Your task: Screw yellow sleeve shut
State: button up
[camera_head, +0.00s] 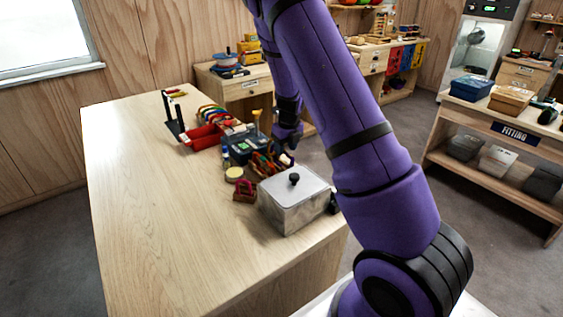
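My purple arm reaches across the right of the view and down to the table's far right side. My gripper (287,136), dark and small in the picture, points down over the cluster of gear behind the metal box. I cannot tell whether its fingers are open or shut, or whether they touch anything. I cannot make out a yellow sleeve for certain. A small yellow piece (257,114) stands up from the dark blue container (240,150), left of my gripper. Several coloured, curved pieces (214,113) stand in a row behind the red tray (203,138).
A grey lidded metal box (293,200) with a black knob stands at the table's (150,220) right edge. A dark red item (244,190), a round pale-lidded tin (234,174) and a black stand (172,118) are also there. The table's left and front are clear.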

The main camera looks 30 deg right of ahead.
jog(key=shift+r, duration=0.6)
jog(key=shift+a, duration=0.7)
jog(key=shift+f, duration=1.4)
jog(key=shift+d, duration=0.75)
jog(key=shift+r, duration=0.15)
